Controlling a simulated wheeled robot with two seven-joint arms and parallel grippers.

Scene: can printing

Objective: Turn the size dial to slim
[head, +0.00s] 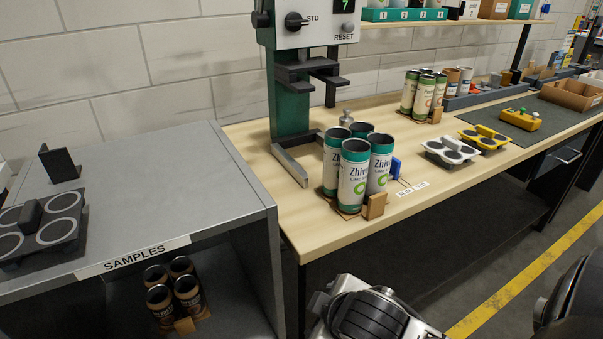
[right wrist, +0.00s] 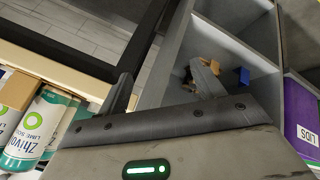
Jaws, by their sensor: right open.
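The size dial (head: 296,21) is a black knob on the white panel of the green can machine (head: 291,90), at the top of the head view. The label "STD" stands just right of the dial. The "RESET" button (head: 347,27) and part of a green display (head: 346,4) are to its right. My right gripper (right wrist: 165,78) is open in the right wrist view, with nothing between its fingers. The dial does not show in that view. My left gripper is not in view.
Zhivo cans (head: 353,177) in a holder stand on the wooden bench (head: 245,145) before the machine; they also show in the right wrist view (right wrist: 30,128). A grey samples shelf (head: 180,180) stands left. A purple lids box (right wrist: 302,118) stands at right in the wrist view.

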